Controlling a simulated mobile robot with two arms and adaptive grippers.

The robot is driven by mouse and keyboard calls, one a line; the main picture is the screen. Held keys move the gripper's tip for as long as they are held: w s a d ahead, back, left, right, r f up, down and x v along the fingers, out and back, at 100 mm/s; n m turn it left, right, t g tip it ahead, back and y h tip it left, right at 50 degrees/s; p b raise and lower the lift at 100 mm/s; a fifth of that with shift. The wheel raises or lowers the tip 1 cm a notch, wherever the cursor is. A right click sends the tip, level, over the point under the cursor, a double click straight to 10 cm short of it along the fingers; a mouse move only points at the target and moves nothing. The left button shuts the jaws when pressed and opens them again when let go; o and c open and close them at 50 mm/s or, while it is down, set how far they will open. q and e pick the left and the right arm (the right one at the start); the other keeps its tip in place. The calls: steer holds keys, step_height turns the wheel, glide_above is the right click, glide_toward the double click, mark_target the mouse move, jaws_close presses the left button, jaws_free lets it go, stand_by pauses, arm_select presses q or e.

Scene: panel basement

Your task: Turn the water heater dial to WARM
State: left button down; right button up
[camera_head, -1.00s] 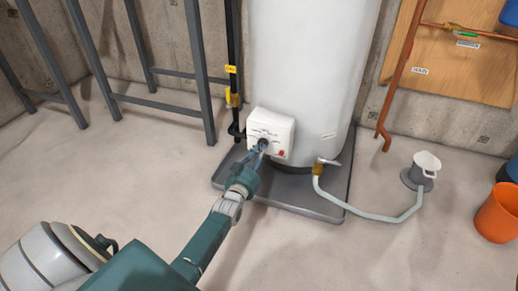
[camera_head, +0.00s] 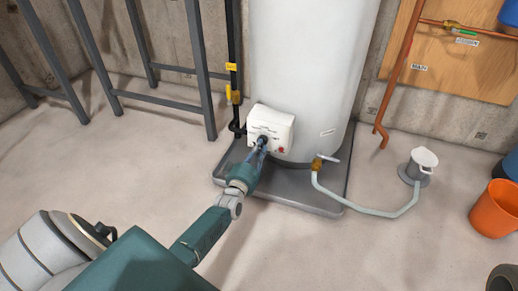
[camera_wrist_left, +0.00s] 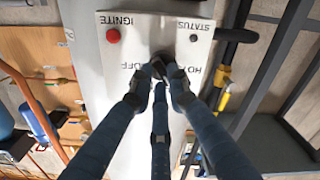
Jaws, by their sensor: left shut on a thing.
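The white water heater (camera_head: 303,70) stands in a grey drain pan (camera_head: 318,199). Its white control box (camera_head: 271,121) is low on the front, with a red button (camera_head: 281,149). My left gripper (camera_head: 262,144) is at the front of the box, shut on the dark dial (camera_head: 263,138). In the left wrist view the fingers (camera_wrist_left: 160,80) close around the dark dial (camera_wrist_left: 162,58), below the IGNITE and STATUS labels. The box appears upside down there; "OFF" and "HO..." show beside the fingers. The WARM mark and the dial's pointer are hidden. My right gripper is not in view.
A drain valve (camera_head: 317,163) with a pale hose (camera_head: 368,208) runs right to a grey floor drain cup (camera_head: 417,165). An orange bucket (camera_head: 494,212) stands at the right. A dark metal rack (camera_head: 150,80) is at the left.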

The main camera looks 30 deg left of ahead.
arm_select(q)
steer(key=shift+n, duration=0.5)
steer(key=c, duration=1.7)
jaws_free()
steer(key=shift+o, duration=0.2)
steer(key=shift+s, duration=0.15)
steer(key=v, duration=1.1)
steer(key=shift+s, duration=0.4)
